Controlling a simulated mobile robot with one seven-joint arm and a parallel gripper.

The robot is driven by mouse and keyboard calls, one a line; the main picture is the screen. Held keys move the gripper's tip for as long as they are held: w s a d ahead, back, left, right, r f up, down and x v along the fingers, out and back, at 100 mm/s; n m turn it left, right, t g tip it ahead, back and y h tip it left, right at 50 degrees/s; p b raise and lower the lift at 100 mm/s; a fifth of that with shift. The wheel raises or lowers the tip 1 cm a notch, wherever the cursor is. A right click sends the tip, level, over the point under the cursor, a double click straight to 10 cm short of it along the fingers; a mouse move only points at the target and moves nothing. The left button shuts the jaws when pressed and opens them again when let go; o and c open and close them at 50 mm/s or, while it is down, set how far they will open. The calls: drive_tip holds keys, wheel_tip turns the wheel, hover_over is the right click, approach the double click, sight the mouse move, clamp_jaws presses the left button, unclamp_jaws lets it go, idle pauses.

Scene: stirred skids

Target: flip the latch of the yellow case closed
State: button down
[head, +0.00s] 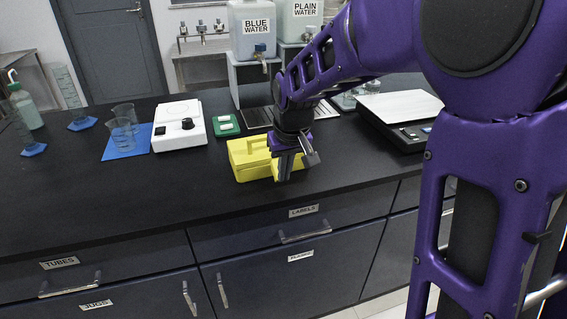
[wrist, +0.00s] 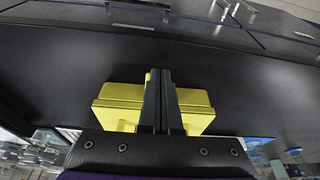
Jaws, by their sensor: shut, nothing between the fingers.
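The yellow case (head: 246,161) sits on the black countertop, below the blue-water and plain-water jugs in the head view. It looks shut, with a lid seam around it and a raised handle on top. My gripper (head: 284,178) is shut and empty, pointing down at the case's front side. In the wrist view my gripper (wrist: 160,76) shows its two fingers together, across the middle of the yellow case (wrist: 195,107). The fingers hide the middle of the case's front, so I cannot see the latch or tell its position. I cannot tell whether the fingertips touch the case.
A white stirrer (head: 179,126) and a green-and-white device (head: 226,126) stand left of the case. A scale (head: 402,110) stands to the right. Beakers stand on a blue mat (head: 112,150) further left. The counter in front of the case is clear.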

sight(283, 190)
drive_tip(key=shift+b+x, duration=0.35)
drive_tip(key=shift+x, duration=1.15)
drive_tip(key=shift+s+d+f, duration=0.1)
drive_tip(key=shift+s+d, duration=0.05)
drive_tip(key=shift+s, duration=0.05)
idle(0.5)
